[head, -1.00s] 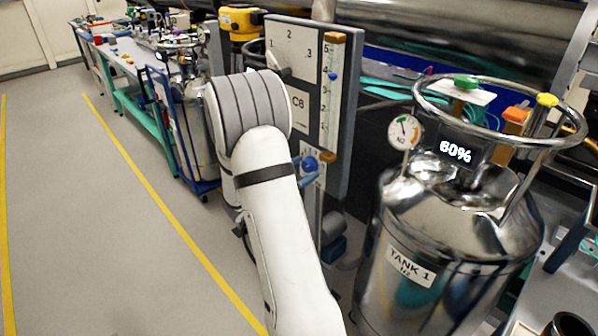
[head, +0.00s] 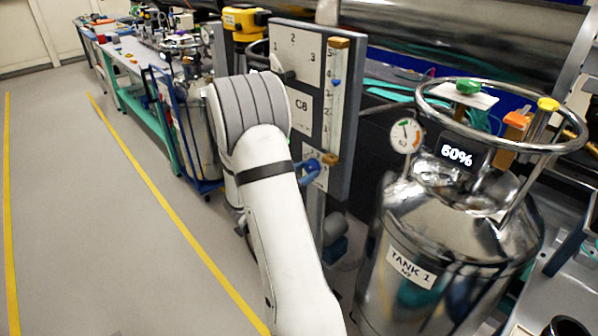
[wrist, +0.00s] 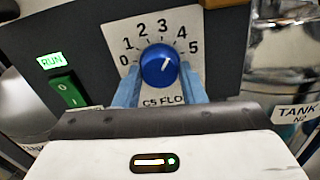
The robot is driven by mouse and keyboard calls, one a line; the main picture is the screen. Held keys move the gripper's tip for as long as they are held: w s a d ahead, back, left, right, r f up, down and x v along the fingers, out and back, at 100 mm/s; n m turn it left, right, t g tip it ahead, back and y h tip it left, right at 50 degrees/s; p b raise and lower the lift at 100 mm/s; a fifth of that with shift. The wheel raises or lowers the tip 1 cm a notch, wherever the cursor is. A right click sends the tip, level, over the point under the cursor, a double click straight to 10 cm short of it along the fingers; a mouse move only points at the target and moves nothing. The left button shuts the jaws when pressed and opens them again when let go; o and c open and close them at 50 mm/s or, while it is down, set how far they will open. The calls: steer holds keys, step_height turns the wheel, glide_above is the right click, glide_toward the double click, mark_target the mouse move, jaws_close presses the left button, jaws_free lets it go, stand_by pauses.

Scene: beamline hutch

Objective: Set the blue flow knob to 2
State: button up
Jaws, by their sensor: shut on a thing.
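The blue flow knob (wrist: 159,66) sits at the centre of a white dial plate (wrist: 140,34) numbered 0 to 5, partly labelled "C5 FLO". In the head view the knob (head: 312,165) is low on the grey panel, partly hidden by my fingers. A blue float (head: 336,83) stands in the vertical scale tube above, roughly between 3 and 4.
A green switch (wrist: 66,90) below a lit "RUN" sign is left of the dial. A second dial (head: 290,60), marked 1 to 3 where visible, is higher on the panel. The steel tank (head: 440,225) stands close on the right. The floor at left is open.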

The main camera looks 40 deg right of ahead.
steer(key=n+p, duration=0.2)
steer(key=n, duration=0.1)
steer(key=n+p, duration=0.1)
steer(key=shift+s+d+r+p, duration=0.1)
steer(key=shift+d+r+p, duration=0.05)
steer(key=shift+r+p, duration=0.15)
steer(key=n+p, duration=0.2)
steer(key=n, duration=0.1)
steer(key=n+p, duration=0.2)
steer(key=shift+f+n, duration=0.2)
steer(key=shift+n, duration=0.2)
steer(key=o, duration=0.8)
steer(key=shift+d+f, duration=0.1)
steer(key=shift+o, duration=1)
steer(key=a+b, duration=0.1)
steer(key=a, duration=0.7)
steer(key=shift+s, duration=0.3)
